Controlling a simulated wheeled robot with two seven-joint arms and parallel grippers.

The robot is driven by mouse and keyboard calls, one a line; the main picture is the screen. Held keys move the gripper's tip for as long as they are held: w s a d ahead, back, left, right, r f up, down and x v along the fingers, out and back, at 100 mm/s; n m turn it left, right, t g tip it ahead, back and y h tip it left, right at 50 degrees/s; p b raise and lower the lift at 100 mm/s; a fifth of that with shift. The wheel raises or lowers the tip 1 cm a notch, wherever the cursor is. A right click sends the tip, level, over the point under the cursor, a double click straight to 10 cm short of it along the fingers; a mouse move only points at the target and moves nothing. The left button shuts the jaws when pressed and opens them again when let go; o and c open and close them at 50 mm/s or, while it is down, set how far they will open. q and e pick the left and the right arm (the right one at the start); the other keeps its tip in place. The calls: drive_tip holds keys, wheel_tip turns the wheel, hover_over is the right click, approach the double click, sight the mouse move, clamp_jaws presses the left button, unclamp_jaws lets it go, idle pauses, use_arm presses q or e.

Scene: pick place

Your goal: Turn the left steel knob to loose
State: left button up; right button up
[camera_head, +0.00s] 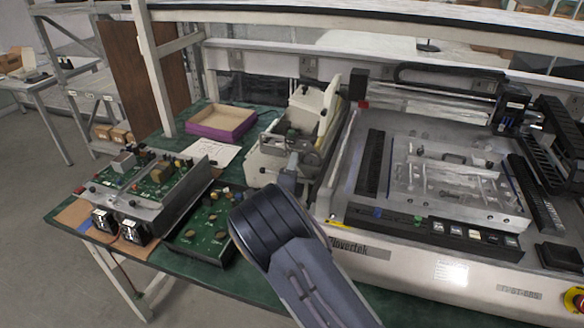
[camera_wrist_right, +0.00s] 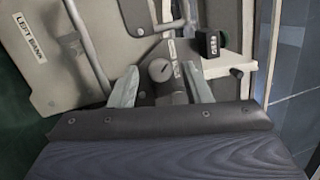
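The steel knob (camera_wrist_right: 160,70) shows in the right wrist view as a round grey cap with a dark pointer mark. In the head view my right gripper (camera_head: 291,165) reaches the front of the cream machine (camera_head: 268,165), and my arm hides the area below. The knob is not clear there. My left gripper is not in view.
A black counter with digits (camera_wrist_right: 211,43) and a small dark peg (camera_wrist_right: 236,72) stand close to the right finger. Circuit boards (camera_head: 205,228) and a purple tray (camera_head: 220,122) lie on the green bench. A large printer-like machine (camera_head: 400,240) stands at the right.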

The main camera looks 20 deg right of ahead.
drive_tip(key=v, duration=0.8)
drive_tip(key=shift+b, duration=0.4)
